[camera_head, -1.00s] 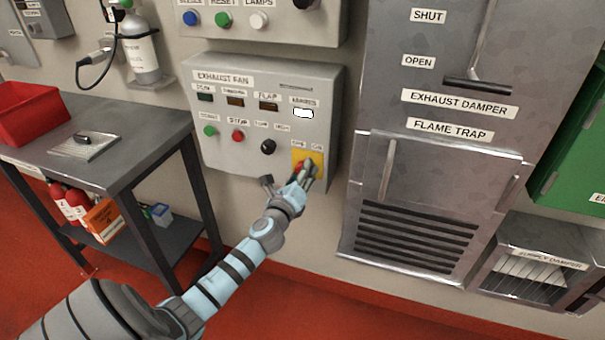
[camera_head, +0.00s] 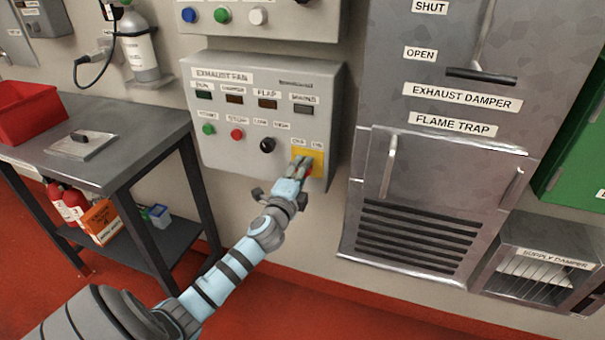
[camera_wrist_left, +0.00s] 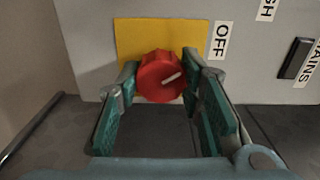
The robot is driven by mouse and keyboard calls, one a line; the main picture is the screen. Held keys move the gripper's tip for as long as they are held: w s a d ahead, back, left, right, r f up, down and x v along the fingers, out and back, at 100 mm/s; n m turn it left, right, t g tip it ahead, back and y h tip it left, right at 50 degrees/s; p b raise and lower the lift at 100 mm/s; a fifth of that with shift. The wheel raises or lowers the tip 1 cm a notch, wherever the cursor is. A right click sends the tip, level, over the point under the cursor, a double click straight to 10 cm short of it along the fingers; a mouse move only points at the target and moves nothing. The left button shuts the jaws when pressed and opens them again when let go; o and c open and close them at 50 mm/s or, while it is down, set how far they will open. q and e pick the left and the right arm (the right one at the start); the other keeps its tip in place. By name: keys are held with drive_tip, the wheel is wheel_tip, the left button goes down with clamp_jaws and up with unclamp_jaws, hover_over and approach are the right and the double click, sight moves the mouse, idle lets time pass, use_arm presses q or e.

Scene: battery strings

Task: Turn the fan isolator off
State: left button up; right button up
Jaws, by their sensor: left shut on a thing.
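The exhaust fan panel (camera_head: 215,150) is a grey box on the wall. Its isolator is a red round knob (camera_wrist_left: 160,78) on a yellow plate (camera_wrist_left: 130,38). My left gripper (camera_head: 302,168) reaches the plate at the panel's lower right and is shut on the knob, with a finger on each side. In the wrist view the knob's white pointer mark slants right and slightly up, on the side of the OFF label (camera_wrist_left: 221,40). The ON label (camera_head: 317,146) shows in the head view. The mains lamp (camera_head: 303,109) is dark. My right gripper is not in view.
Start and stop buttons and a black selector (camera_head: 267,145) sit left of the isolator. The flame trap cabinet (camera_head: 420,200) stands close on the right. A grey table (camera_head: 130,140) with a red bin (camera_head: 28,118) is at left.

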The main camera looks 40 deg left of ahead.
use_arm(q)
drive_tip(key=shift+f+n, duration=0.1)
drive_tip(key=shift+n, duration=0.6)
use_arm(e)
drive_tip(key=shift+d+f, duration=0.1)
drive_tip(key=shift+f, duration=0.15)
use_arm(q)
drive_tip(key=shift+n, duration=0.4)
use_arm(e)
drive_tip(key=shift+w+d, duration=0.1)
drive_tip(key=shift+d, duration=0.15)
